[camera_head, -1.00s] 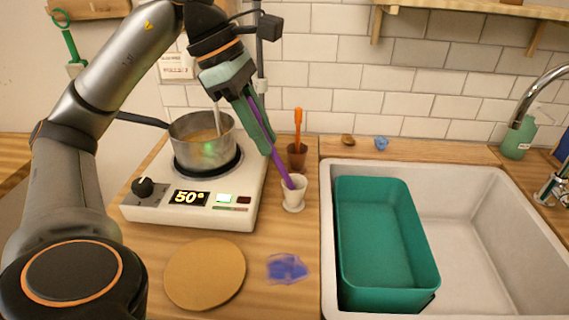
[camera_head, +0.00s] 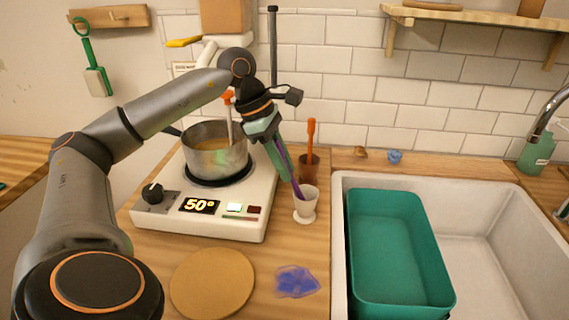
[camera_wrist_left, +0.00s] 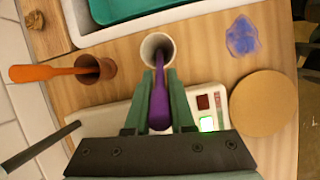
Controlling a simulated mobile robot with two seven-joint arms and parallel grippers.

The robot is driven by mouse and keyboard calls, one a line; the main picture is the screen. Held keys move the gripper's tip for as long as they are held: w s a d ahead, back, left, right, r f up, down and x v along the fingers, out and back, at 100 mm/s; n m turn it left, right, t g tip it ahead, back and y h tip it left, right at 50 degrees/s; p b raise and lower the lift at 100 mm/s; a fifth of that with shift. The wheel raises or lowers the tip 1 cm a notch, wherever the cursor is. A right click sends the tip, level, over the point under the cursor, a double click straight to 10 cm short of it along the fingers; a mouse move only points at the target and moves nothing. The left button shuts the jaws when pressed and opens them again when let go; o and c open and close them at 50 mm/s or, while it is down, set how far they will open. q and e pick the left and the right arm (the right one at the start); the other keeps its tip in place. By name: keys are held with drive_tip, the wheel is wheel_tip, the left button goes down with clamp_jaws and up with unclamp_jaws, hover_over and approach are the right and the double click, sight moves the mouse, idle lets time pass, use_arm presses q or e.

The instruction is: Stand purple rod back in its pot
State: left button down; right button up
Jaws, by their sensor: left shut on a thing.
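The purple rod (camera_head: 287,166) is held tilted in my left gripper (camera_head: 285,165). The gripper is shut on the rod's upper part, and its fingers also show in the left wrist view (camera_wrist_left: 159,112). The rod's lower end reaches the mouth of a small white pot (camera_head: 306,207) on the counter. In the left wrist view the purple rod (camera_wrist_left: 159,102) points into the white pot's mouth (camera_wrist_left: 157,46). How deep its tip sits is hidden. My right gripper is not in view.
A brown pot (camera_head: 309,170) with an orange-handled tool stands just behind the white pot. A hotplate (camera_head: 200,215) with a saucepan (camera_head: 213,160) is at the left. A blue smear (camera_head: 296,281) and round board (camera_head: 212,284) lie in front. A green tub (camera_head: 400,250) sits in the sink.

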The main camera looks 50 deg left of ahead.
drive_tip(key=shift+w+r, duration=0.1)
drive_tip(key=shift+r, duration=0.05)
use_arm(q)
drive_tip(key=shift+f+b, duration=0.4)
drive_tip(key=shift+f, duration=0.1)
drive_tip(key=c, duration=0.8)
unclamp_jaws()
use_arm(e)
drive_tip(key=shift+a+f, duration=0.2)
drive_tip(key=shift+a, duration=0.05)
use_arm(q)
drive_tip(key=shift+o, duration=0.2)
drive_tip(key=shift+r, duration=0.25)
drive_tip(key=p+v, duration=0.3)
drive_tip(key=v, duration=0.9)
drive_tip(key=shift+r, duration=0.3)
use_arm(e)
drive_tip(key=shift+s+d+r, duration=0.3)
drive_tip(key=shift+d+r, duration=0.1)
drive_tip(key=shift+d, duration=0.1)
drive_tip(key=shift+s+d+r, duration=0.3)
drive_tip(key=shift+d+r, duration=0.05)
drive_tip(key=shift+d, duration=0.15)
use_arm(q)
drive_tip(key=shift+d, duration=0.1)
